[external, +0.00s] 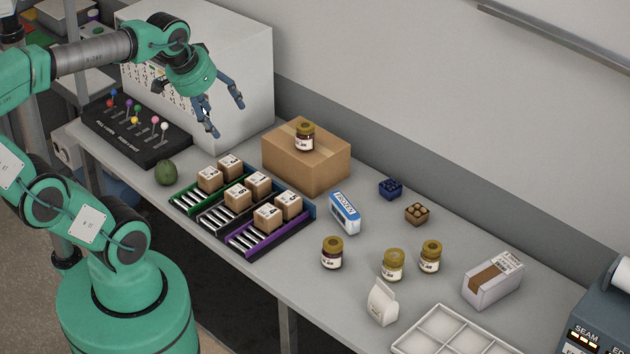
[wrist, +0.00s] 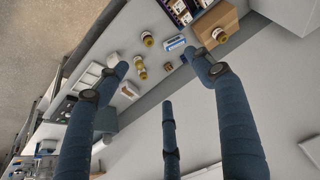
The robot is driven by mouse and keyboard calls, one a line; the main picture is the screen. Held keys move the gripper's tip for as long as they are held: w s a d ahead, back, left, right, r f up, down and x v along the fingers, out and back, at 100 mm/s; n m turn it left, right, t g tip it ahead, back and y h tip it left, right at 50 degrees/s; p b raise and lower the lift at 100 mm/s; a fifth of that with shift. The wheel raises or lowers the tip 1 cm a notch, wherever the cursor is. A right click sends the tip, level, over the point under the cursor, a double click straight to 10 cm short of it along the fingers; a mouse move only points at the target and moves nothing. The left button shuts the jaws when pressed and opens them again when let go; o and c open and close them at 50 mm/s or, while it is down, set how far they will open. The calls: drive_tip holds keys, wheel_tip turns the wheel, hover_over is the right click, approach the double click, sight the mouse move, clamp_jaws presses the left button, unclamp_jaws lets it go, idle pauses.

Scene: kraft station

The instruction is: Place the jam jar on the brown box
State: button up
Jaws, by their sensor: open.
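A dark jam jar (external: 305,137) with a gold lid stands upright on top of the brown box (external: 322,173) at the back of the table. In the wrist view, the jar (wrist: 219,35) also shows on the brown box (wrist: 226,17). A similar dark jar (external: 332,254) stands on the table, in front of the box. Two jars with yellowish contents (external: 392,266) (external: 430,257) stand to its right. My gripper (external: 226,118) is open and empty, raised in the air left of the box, in front of the white cabinet. Its fingers touch nothing.
A frozen-food carton (external: 344,213) stands right of the box. Trays with several small numbered boxes (external: 239,196) lie to its left. A lever panel (external: 137,130), white carton (external: 382,302), white tray (external: 440,335) and grey package (external: 493,279) are also there.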

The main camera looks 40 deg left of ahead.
drive_tip(key=s, duration=0.1)
drive_tip(key=s+f, duration=0.1)
drive_tip(key=s, duration=0.1)
drive_tip(key=shift+s+d+f, duration=0.15)
drive_tip(key=shift+d+f, duration=0.1)
wheel_tip(320, 180, down, 18)
drive_tip(key=b, duration=1.7)
drive_tip(key=shift+r+b, duration=0.2)
drive_tip(key=shift+b, duration=0.15)
